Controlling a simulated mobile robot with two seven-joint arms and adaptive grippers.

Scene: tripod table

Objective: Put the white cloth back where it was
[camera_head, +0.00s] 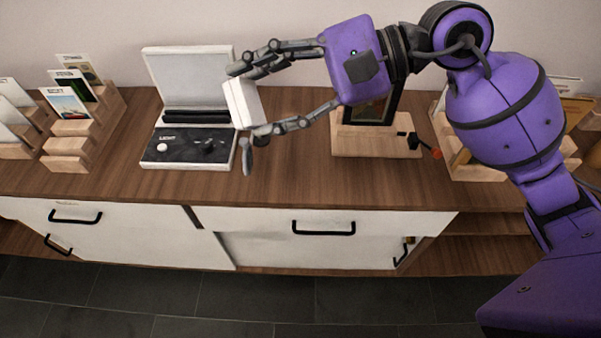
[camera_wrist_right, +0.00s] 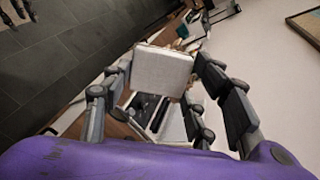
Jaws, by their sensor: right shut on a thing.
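The white cloth (camera_head: 243,102) is a folded, block-like piece between the fingers of my right gripper (camera_head: 250,104). The gripper is shut on it and holds it above the counter, by the right edge of the open case. In the right wrist view the cloth (camera_wrist_right: 162,71) sits between the fingertips of the right gripper (camera_wrist_right: 160,80). The open case (camera_head: 187,146) has a raised pale lid and a dark panel with a white knob. The cloth and fingers hide part of its right side.
The wooden counter (camera_head: 290,176) is clear in front of the gripper. Stepped wooden card racks (camera_head: 78,144) stand at the left. A wooden stand (camera_head: 375,142) with a dark panel is at the right, below my arm. White drawers (camera_head: 330,222) are under the counter.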

